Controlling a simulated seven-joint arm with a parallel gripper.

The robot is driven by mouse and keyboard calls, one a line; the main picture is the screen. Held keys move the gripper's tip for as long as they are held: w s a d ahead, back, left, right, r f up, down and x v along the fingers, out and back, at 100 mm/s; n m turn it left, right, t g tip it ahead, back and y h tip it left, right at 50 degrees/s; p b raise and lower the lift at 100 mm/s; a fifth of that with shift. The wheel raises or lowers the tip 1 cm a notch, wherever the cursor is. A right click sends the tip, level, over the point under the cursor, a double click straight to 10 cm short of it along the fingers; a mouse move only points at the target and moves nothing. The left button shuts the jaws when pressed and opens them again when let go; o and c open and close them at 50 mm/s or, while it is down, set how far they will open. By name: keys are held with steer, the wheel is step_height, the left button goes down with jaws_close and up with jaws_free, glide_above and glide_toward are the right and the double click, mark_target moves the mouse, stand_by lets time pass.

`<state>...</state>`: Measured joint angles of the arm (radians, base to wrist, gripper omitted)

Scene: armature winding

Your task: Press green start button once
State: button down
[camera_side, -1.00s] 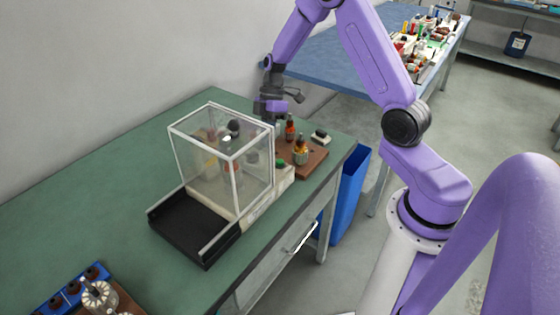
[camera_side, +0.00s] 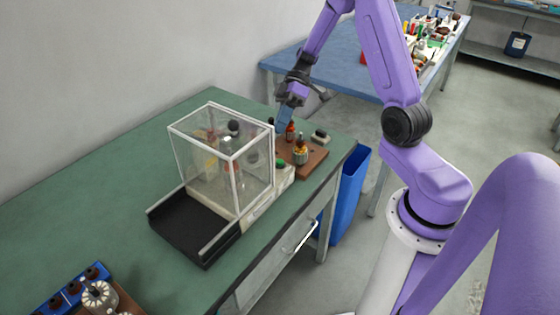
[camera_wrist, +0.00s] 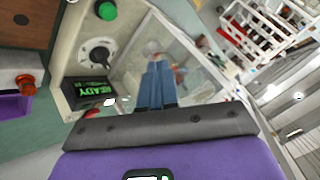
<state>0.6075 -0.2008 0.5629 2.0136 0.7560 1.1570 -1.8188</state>
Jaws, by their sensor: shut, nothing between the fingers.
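The green start button (camera_wrist: 107,10) is a round green dome on the pale panel of the winding machine, at the top of the wrist view. In the side view the green button (camera_side: 281,163) sits at the right end of the machine's base (camera_side: 262,205). My gripper (camera_side: 281,127) is shut and empty, above and behind the button, near the back right corner of the clear guard box (camera_side: 222,155). In the wrist view its blue fingers (camera_wrist: 157,85) are together, in front of the clear cover. The gripper is apart from the button.
A dial (camera_wrist: 97,54) and a small screen reading READY (camera_wrist: 88,91) are beside the button. A brown board (camera_side: 312,162) with several bottles stands right of the machine. A black tray (camera_side: 188,225) lies in front. A blue bin (camera_side: 349,195) stands beside the table.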

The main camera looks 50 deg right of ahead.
mark_target(280, 163)
steer(key=shift+f, duration=3.95)
steer(key=shift+f, duration=0.1)
steer(key=shift+f, duration=0.3)
steer(key=shift+f, duration=0.5)
steer(key=shift+r, duration=0.95)
